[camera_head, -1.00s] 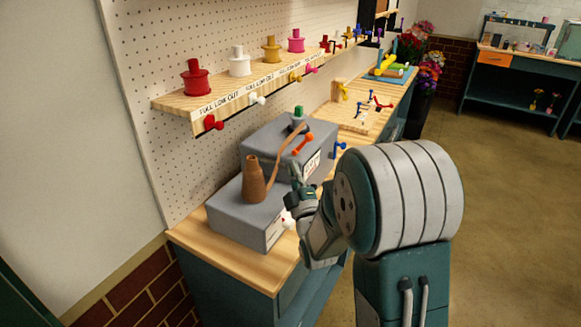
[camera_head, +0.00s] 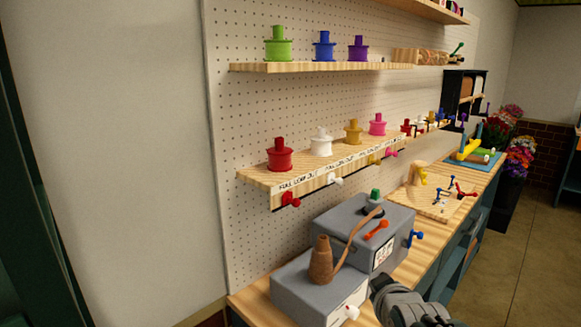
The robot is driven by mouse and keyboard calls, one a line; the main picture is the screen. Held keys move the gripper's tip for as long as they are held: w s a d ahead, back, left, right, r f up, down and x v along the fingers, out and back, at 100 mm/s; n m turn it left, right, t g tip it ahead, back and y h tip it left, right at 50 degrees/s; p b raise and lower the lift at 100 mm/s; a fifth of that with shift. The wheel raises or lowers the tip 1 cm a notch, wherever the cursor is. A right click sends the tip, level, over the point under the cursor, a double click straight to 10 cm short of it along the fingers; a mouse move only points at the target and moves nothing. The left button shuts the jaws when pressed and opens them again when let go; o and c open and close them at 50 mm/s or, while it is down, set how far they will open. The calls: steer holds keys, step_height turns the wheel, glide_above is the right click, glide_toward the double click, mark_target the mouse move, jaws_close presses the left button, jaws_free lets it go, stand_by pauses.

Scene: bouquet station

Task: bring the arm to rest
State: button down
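My gripper (camera_head: 384,288) shows at the bottom edge, just right of the front grey box, with only part of it in the picture. Its fingers are dark and foreshortened, so I cannot tell whether they are open or shut. I see nothing clearly held in it. The rest of my arm is cut off by the bottom edge.
Beside my gripper, a brown watering-can-like vessel (camera_head: 320,262) stands on the front grey box (camera_head: 308,290). A second grey box (camera_head: 352,228) with an orange lever (camera_head: 376,230) stands behind. The wooden bench (camera_head: 412,265) runs back right. Open floor (camera_head: 505,270) lies right.

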steer(key=s+a+f+m+g, duration=0.1)
steer(key=s+m+g, duration=0.4)
steer(key=s, duration=1.4)
steer(key=shift+s+a+f+g, duration=0.25)
steer(key=shift+f+g, duration=0.3)
steer(key=shift+g, duration=0.45)
